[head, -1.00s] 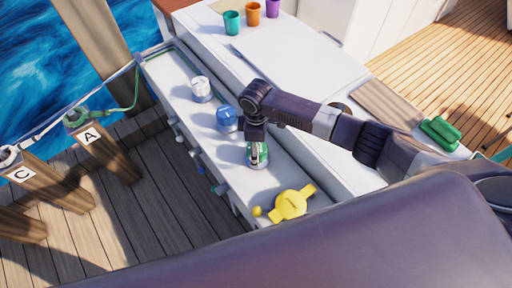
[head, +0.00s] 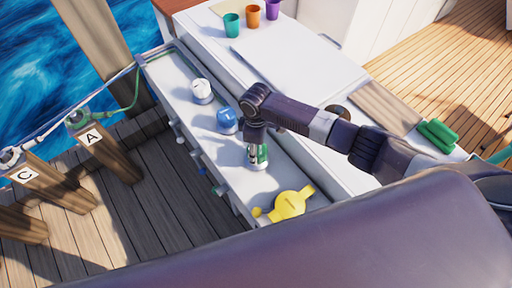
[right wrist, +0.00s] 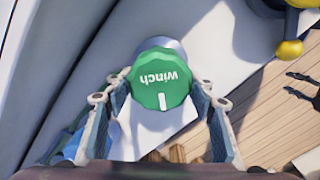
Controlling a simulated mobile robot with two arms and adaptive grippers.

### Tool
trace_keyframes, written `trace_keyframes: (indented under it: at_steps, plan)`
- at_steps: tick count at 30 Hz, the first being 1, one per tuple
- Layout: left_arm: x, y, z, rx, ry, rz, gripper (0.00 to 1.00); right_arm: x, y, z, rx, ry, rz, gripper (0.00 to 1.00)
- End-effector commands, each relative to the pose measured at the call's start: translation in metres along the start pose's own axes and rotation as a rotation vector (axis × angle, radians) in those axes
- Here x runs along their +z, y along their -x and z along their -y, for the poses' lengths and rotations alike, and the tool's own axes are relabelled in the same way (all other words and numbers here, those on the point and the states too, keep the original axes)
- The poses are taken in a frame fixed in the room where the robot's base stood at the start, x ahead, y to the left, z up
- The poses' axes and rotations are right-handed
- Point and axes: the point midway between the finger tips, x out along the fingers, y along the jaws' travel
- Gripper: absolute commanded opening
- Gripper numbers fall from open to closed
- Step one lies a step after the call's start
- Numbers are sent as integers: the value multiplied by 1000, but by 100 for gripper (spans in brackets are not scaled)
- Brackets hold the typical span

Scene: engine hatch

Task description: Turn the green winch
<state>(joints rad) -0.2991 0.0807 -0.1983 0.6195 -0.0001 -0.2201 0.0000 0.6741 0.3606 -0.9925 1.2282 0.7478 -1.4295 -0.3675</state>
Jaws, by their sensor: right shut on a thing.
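The green winch (right wrist: 160,72) is a round knob with "winch" in white letters and a white mark on its rim. In the right wrist view the lettering reads upside down. It also shows in the head view (head: 263,155), on its base on the white side deck, partly hidden by my gripper. My right gripper (right wrist: 160,100) comes down on it from above, one finger on each side of the knob, shut on it. The gripper also shows in the head view (head: 257,153). My left gripper is in neither view.
A blue winch (head: 227,121) and a white winch (head: 202,90) stand farther along the deck. A yellow fitting (head: 290,204) is nearer. Orange, purple and teal cups (head: 232,24) stand at the back. Posts marked A (head: 92,137) and C (head: 26,174) carry ropes.

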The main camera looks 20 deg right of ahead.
Motion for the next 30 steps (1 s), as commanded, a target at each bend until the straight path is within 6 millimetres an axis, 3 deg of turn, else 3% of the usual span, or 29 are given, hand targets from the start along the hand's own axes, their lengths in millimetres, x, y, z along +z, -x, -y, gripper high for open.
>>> trace_keyframes:
  at_steps: [1, 12, 30]
  plan:
    - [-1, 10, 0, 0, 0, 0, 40, -1, 5, 1, -3, -37, -2, 27]
    - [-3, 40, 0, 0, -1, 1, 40, -1, 5, 0, -3, -338, -1, 27]
    - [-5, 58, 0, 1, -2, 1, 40, -1, 2, -3, 0, -586, -4, 27]
